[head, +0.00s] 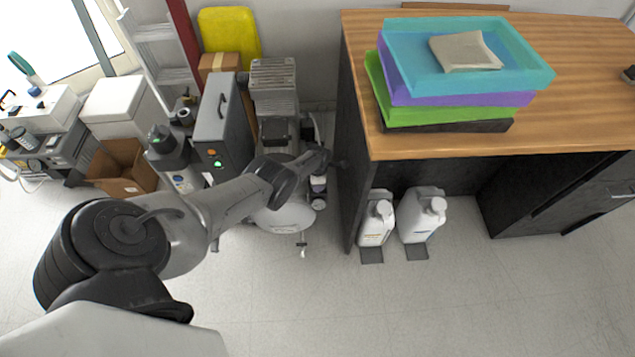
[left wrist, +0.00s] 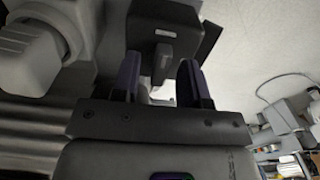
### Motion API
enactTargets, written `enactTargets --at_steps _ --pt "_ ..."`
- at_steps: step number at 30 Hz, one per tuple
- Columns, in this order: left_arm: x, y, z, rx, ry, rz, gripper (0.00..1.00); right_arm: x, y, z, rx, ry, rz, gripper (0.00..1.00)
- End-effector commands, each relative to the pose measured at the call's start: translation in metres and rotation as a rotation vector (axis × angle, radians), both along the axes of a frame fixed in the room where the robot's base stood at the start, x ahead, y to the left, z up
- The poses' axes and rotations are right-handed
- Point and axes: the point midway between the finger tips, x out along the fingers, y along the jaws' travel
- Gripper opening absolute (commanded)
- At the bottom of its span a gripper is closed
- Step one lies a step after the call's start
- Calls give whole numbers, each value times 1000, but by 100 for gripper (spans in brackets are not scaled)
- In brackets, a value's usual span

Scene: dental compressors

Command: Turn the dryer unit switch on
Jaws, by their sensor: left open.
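In the left wrist view, a dark box (left wrist: 165,22) with a small pale label lies just beyond my left gripper (left wrist: 160,62). A dark switch-like lever (left wrist: 161,58) hangs from it between the two open fingers, with gaps on both sides. In the head view my left arm reaches over the compressor, whose round grey tank (head: 286,215) stands on the floor. Its fingers are not clear there. A tall grey cabinet (head: 222,125) with an orange and a green light stands left of the compressor. I cannot tell which housing is the dryer unit. My right gripper is not in view.
A wooden-topped desk (head: 590,110) with stacked trays (head: 400,75) stands close right of the compressor. White jugs (head: 376,222) stand under it. A cardboard box (head: 125,168) and other equipment crowd the left. The front floor is clear.

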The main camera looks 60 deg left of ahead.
Motion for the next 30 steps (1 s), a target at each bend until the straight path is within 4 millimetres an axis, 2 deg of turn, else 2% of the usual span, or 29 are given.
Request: enactTargets --at_steps 8,14,20,30 --pt "0 0 4 0 -1 -1 40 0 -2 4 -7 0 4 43" --pt "0 0 17 0 -1 -1 40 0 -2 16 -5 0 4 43" --pt "0 0 39 0 0 -1 40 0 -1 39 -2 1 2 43" --pt "0 0 92 1 0 0 40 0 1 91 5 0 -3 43"
